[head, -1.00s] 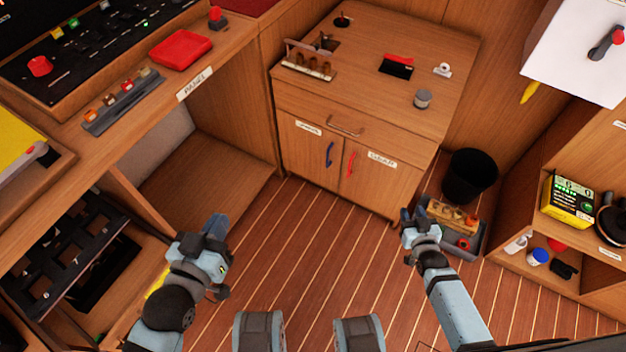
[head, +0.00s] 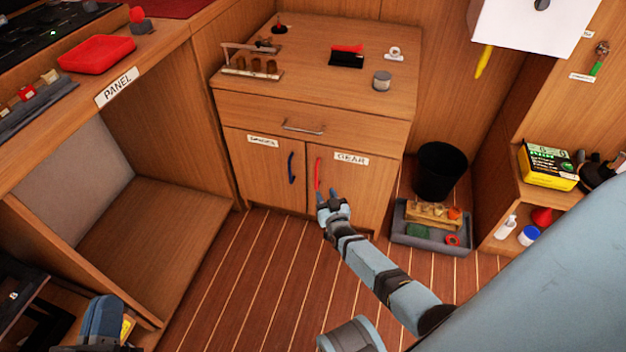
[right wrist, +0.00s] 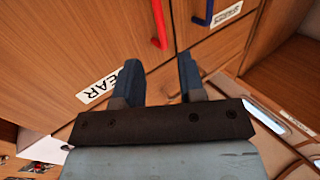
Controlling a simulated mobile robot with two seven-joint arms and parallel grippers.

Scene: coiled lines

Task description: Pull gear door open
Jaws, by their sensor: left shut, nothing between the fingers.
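The gear door (head: 362,192) is the right door of the wooden cabinet, labelled GEAR, and is closed. Its red upright handle (head: 317,174) is near its left edge. My right gripper (head: 330,196) is in front of the door, just below the handle. In the right wrist view its fingers (right wrist: 160,78) are apart and empty. The red handle (right wrist: 158,25) shows beyond the fingertips, roughly in line with the gap; contact is not seen. My left gripper (head: 100,316) is shut and empty at the bottom left, away from the cabinet.
A left door (head: 262,175) with a blue handle (head: 291,168) adjoins the gear door. A drawer (head: 330,128) is above. A black bin (head: 440,172) and a grey tray (head: 430,242) stand on the floor to the right. The plank floor before the cabinet is mostly clear.

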